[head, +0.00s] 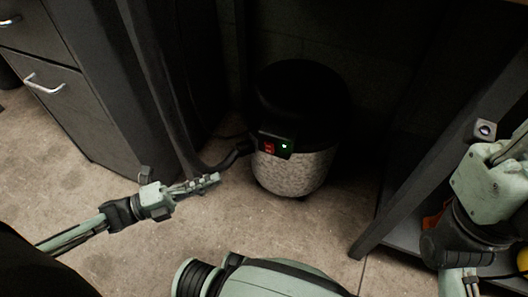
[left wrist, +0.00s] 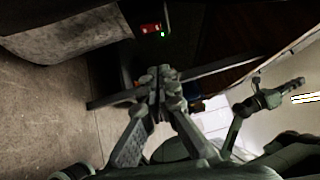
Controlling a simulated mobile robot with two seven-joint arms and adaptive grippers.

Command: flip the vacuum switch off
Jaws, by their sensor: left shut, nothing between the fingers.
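The vacuum (head: 295,110) is a drum with a black top and a mottled light-grey lower body. It stands on the floor under the dark bench. Its red switch (head: 268,148) sits on a black box on its front, beside a lit green light (head: 284,146). In the left wrist view the red switch (left wrist: 150,28) and green light are near the top. My left gripper (head: 214,179) is shut and empty, left of and below the switch, apart from the vacuum. Its closed fingertips show in the left wrist view (left wrist: 162,72). My right gripper (left wrist: 280,92) shows small there; its jaws are unclear.
A black hose (head: 235,154) runs from the vacuum's left side. A dark drawer cabinet (head: 60,105) stands at left. A bench leg and low shelf (head: 405,170) stand at right. Bare concrete floor (head: 235,222) lies in front of the vacuum.

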